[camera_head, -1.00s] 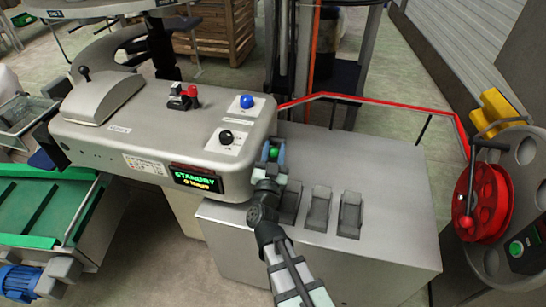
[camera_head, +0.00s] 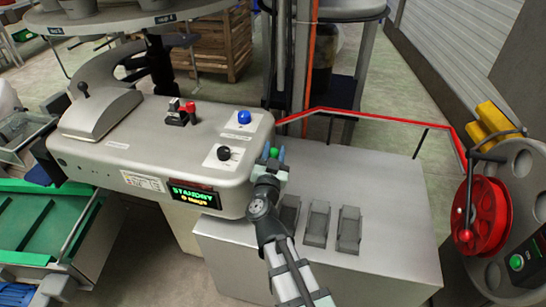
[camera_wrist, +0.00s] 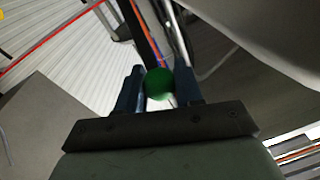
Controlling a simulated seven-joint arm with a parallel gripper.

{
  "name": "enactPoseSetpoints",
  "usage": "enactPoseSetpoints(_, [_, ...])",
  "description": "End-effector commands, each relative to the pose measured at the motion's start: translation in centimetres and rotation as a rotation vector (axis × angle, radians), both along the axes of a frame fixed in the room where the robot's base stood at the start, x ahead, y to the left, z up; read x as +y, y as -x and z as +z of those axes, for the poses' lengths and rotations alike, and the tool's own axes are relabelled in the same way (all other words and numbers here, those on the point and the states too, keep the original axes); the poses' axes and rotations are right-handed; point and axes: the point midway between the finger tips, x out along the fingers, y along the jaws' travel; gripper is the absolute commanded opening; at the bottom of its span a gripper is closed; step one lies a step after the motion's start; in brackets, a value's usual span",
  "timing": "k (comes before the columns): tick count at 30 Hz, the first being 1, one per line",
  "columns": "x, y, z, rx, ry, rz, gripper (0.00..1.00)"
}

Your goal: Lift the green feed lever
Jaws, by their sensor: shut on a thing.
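The green feed lever shows as a round green knob (camera_head: 274,153) at the right end of the grey machine housing (camera_head: 110,150). My gripper (camera_head: 275,156) is at the knob, with my arm reaching up from the bottom of the head view. In the wrist view the green knob (camera_wrist: 159,84) sits between the two dark blue fingers of my gripper (camera_wrist: 160,88), which are shut on it. The lever's shaft below the knob is hidden by my gripper.
A display (camera_head: 195,194) reads STANDBY. A blue button (camera_head: 244,117), a black knob (camera_head: 224,153) and a red switch (camera_head: 188,108) are on the housing. A red rail (camera_head: 370,115) runs behind; a red wheel (camera_head: 482,217) stands right.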

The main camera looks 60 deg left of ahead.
Motion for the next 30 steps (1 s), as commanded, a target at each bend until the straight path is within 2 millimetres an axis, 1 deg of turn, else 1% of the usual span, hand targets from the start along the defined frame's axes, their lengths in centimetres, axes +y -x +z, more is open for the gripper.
enactPoseSetpoints(1, [0.35, -0.27, 0.36, -0.003, -0.002, -0.002, 0.00])
enactPoseSetpoints(7, [0.81, -0.75, 0.81, -0.002, -0.001, -0.001, 0.00])
enactPoseSetpoints(24, [0.95, -0.96, 0.98, -0.002, -0.001, -0.002, 0.00])
enactPoseSetpoints(25, [0.95, -0.96, 0.97, -0.002, -0.001, -0.002, 0.38])
enactPoseSetpoints(30, [0.92, -0.94, 0.95, 0.000, -0.001, -0.001, 0.55])
